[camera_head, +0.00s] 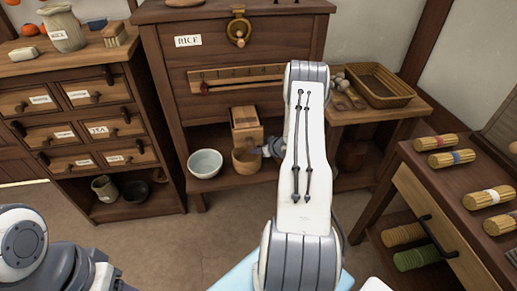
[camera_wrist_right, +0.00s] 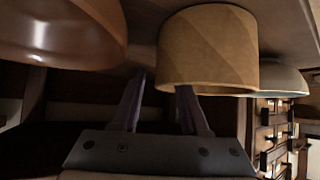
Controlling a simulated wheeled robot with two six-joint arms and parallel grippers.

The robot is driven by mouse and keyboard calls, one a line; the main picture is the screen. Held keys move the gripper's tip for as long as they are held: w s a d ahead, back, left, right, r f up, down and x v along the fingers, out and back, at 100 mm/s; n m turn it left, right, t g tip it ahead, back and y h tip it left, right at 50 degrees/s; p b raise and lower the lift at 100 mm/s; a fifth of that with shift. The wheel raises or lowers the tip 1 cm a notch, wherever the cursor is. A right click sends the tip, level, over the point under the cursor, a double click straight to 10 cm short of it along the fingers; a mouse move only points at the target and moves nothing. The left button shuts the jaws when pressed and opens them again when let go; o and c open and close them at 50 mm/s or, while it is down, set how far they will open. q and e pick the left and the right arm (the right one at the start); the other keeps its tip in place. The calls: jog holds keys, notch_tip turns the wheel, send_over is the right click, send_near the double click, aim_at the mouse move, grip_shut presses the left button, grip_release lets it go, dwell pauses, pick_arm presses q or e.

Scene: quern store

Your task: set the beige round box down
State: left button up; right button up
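The beige round box (camera_head: 245,161) appears to stand on the low shelf of the rice chest, right of a white bowl (camera_head: 205,163). In the right wrist view the box (camera_wrist_right: 208,45) shows upside down, close in front of my right gripper (camera_wrist_right: 160,88). Its two fingers are apart. One finger is left of the box's wall and the other passes behind its rim, so they seem to straddle the wall with a gap. In the head view the right gripper (camera_head: 272,149) is beside the box, mostly hidden by my arm. My left gripper is out of view.
A wooden box (camera_head: 246,125) stands behind the round box. A brown bowl (camera_wrist_right: 60,32) is close on the other side of the gripper in the wrist view. The chest (camera_head: 235,50) rises above the shelf. A side table with a basket (camera_head: 377,85) stands at right.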

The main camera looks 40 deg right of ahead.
jog(key=p+v, duration=0.3)
jog(key=v, duration=0.9)
dwell(0.3)
jog(key=shift+r, duration=0.1)
